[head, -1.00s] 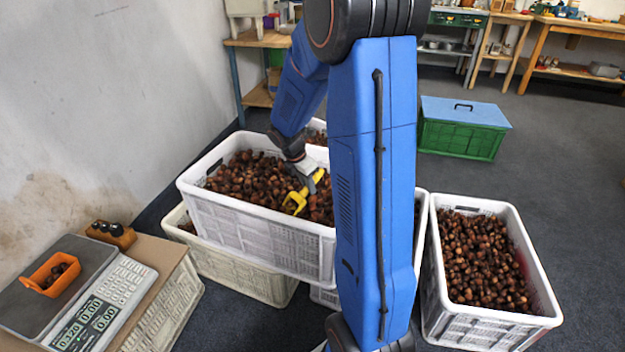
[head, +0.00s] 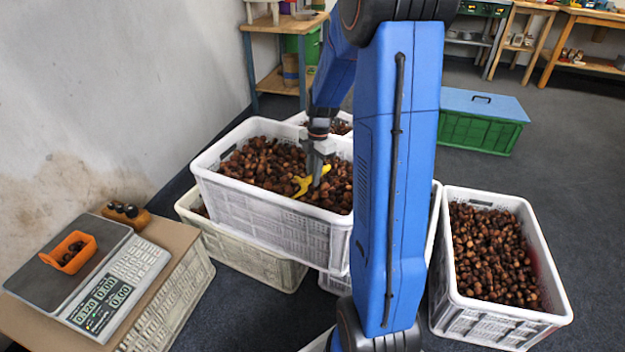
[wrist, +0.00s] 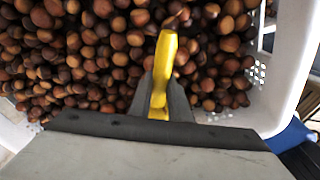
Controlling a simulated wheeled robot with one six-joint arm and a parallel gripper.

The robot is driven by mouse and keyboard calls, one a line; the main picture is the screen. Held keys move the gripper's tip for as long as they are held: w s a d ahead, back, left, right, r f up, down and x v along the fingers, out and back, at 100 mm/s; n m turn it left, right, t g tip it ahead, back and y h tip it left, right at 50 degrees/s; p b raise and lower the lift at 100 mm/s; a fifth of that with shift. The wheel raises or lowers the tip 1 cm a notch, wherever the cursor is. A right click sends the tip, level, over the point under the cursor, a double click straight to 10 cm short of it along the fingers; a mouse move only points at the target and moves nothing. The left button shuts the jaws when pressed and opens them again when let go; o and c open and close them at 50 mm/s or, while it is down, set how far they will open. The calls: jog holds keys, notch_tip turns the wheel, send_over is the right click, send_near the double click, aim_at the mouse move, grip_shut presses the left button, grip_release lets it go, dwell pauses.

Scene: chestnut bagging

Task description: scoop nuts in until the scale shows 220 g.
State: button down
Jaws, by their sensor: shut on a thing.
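My gripper (head: 318,166) is shut on the handle of a yellow scoop (head: 301,187), low over the nuts in the upper white crate (head: 270,222). In the wrist view the scoop (wrist: 164,62) stands out between the fingers of my gripper (wrist: 160,98), against brown nuts. I cannot tell whether the scoop holds nuts. At the left, an orange tray (head: 58,263) with some nuts in it sits on the grey plate of the scale (head: 30,286). The scale's display (head: 104,303) is lit; its top line looks like 0.120, but the digits are small.
The scale stands on a board-topped crate (head: 183,292), beside a wooden block with dark knobs (head: 126,213). Another white crate (head: 500,328) of nuts stands at the right. A green box with a blue lid (head: 482,106) is behind. The wall borders the left side.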

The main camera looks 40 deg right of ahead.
jog(key=shift+y, duration=0.6)
jog(key=shift+v, duration=3.95)
jog(key=shift+a, duration=0.2)
